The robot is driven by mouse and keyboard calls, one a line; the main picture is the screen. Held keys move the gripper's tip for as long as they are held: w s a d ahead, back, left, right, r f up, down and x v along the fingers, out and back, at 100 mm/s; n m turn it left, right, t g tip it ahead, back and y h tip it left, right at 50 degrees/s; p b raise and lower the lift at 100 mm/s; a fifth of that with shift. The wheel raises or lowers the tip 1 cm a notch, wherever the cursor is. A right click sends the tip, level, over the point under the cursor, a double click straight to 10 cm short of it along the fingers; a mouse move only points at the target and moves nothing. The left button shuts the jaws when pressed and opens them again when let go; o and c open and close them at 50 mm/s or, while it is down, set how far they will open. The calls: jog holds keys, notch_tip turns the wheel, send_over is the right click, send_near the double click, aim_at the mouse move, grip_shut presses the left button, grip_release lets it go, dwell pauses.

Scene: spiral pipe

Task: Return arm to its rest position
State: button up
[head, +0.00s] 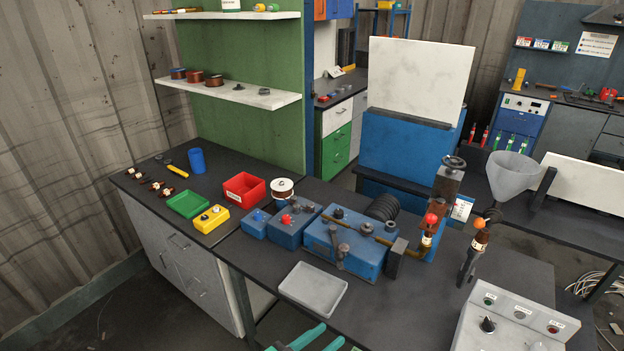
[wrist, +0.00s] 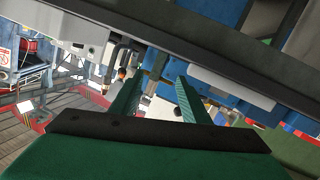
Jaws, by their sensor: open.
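My gripper (head: 300,340) shows only in part at the bottom edge of the head view, as teal fingers in front of the dark workbench (head: 372,318). In the wrist view my gripper (wrist: 156,98) has its two green fingers spread apart, with nothing held between them. The wrist view is strongly tilted, and the bench edge crosses it diagonally beyond the fingers. Most of my arm is out of view.
A grey control box (head: 512,320) is at the lower right. A funnel (head: 512,175) stands behind.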

jog(key=s+a+f+n+t+y, duration=0.1)
jog(key=s+f+n+y, duration=0.4)
jog(key=s, duration=0.4)
jog(key=s+a+f+n+y, duration=0.2)
jog(key=s+f+y, duration=0.2)
jog(key=s+f, duration=0.4)
jog(key=s+r+t+y, duration=0.2)
jog(key=s+r+t, duration=0.1)
jog(key=s+r, duration=1.2)
jog(key=shift+s+y, duration=0.3)
jog(key=shift+s, duration=0.5)
